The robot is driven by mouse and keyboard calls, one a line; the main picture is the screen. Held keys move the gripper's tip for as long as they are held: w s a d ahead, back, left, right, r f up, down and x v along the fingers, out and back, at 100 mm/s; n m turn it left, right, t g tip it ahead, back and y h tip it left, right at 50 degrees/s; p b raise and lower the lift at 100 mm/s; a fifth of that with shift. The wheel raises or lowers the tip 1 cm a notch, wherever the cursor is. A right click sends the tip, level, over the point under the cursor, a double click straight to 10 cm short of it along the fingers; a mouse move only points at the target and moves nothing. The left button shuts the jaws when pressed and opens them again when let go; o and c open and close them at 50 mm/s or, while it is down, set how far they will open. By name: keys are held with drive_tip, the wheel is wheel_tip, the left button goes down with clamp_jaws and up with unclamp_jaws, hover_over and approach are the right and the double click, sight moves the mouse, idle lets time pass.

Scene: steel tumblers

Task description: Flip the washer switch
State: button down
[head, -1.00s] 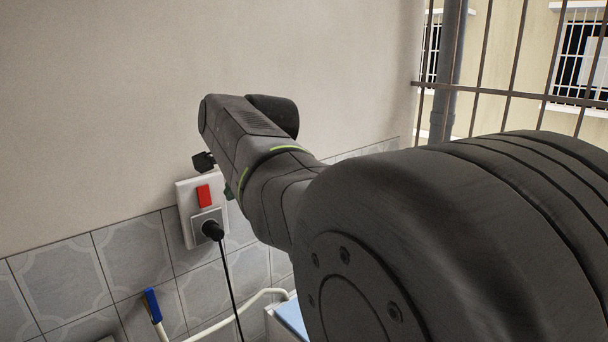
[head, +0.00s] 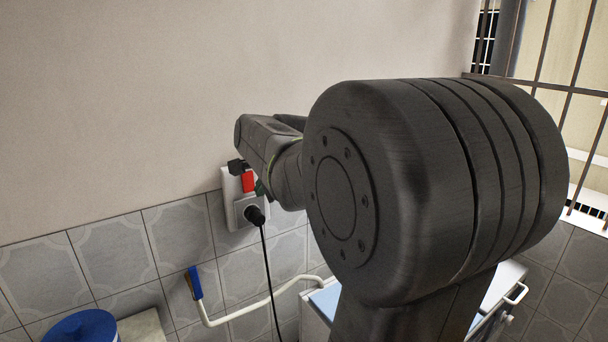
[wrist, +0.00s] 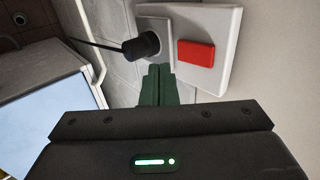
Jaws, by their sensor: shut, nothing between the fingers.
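The washer switch is a red rocker (head: 248,182) on a white wall plate (head: 229,185). A black plug (head: 254,214) with a black cord sits in the socket below it. In the wrist view the red switch (wrist: 196,53) is at the upper right, with the plug (wrist: 141,46) to its left. My gripper (wrist: 158,70) is shut and empty, its green fingertips just beside the plate's edge, below the plug and switch in that picture. In the head view my arm hides most of the gripper; a bit of green finger (head: 261,188) shows close to the switch. I cannot tell whether it touches the plate.
A white appliance with a blue top (head: 326,300) stands below the socket. A white pipe (head: 262,303) runs along the tiled wall near a blue-handled item (head: 195,283). A blue round lid (head: 82,328) is at lower left. A barred window is at right.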

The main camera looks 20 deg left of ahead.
sight(249, 185)
drive_tip(key=shift+w+a+f+p, duration=0.2)
drive_tip(key=shift+w+a+f, duration=0.05)
drive_tip(key=shift+w+a, duration=0.35)
drive_tip(key=shift+w+a+f+p, duration=0.25)
drive_tip(key=shift+w+a, duration=0.2)
drive_tip(key=shift+a, duration=0.2)
drive_tip(key=shift+w+a+f+p, duration=0.15)
drive_tip(key=shift+w+a+f, duration=0.1)
drive_tip(key=shift+w+a, duration=0.35)
drive_tip(key=shift+s, duration=0.1)
drive_tip(key=shift+f, duration=0.1)
drive_tip(key=shift+a+f+y+b, duration=0.1)
drive_tip(key=shift+f+y+b, duration=0.2)
drive_tip(key=shift+b, duration=0.85)
drive_tip(key=shift+r+p, duration=0.35)
drive_tip(key=shift+p, duration=0.1)
drive_tip(key=shift+r, duration=0.1)
drive_tip(key=shift+r+p, duration=0.75)
drive_tip(key=shift+r, duration=0.05)
drive_tip(key=shift+f, duration=0.1)
